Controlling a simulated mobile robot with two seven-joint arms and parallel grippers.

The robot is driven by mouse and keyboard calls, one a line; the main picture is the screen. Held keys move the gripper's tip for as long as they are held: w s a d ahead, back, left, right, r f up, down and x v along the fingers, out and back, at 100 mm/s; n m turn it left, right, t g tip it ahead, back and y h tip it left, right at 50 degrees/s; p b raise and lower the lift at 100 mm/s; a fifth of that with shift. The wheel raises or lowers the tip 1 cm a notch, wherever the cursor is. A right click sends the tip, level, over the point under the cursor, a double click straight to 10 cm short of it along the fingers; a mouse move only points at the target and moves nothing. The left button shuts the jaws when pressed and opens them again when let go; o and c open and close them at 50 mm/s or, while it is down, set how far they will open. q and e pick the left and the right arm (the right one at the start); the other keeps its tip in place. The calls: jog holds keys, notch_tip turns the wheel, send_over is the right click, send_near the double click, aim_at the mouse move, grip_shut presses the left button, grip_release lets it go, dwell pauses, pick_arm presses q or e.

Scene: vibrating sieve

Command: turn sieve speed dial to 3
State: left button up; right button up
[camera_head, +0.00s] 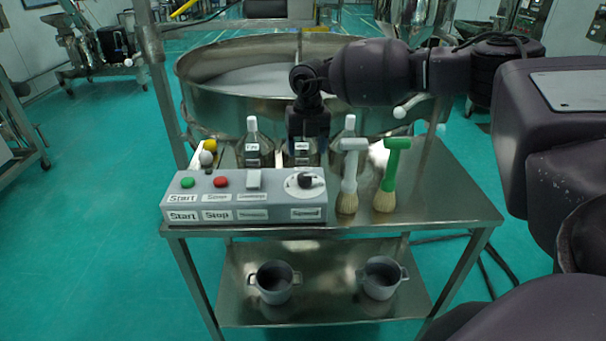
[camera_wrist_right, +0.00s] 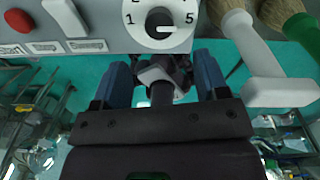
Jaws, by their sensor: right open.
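The grey control box (camera_head: 245,205) stands on the steel table's near left part. Its speed dial (camera_head: 290,184), a white disc with a black knob, is at the box's right end. In the right wrist view the dial (camera_wrist_right: 137,18) shows 1, 2 and 5 at its edge; the top is cut off. I cannot tell the setting for sure. My right gripper (camera_head: 308,142) points down above and behind the dial. In the right wrist view its blue fingers (camera_wrist_right: 162,72) are spread either side below the dial, apart from the knob. My left gripper is not in view.
Green, red and white buttons sit left of the dial. Two brushes, white (camera_head: 351,172) and green (camera_head: 390,170), stand close to its right. Bottles (camera_head: 257,152) stand behind the box, before the large round sieve (camera_head: 215,95). The table's right part is clear.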

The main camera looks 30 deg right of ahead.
aim_at(305, 176)
jog(key=f, duration=0.8)
jog(key=shift+w+a+f, duration=0.1)
jog(key=shift+a+f, duration=0.1)
jog(key=shift+f, duration=0.05)
jog(key=c, duration=0.9)
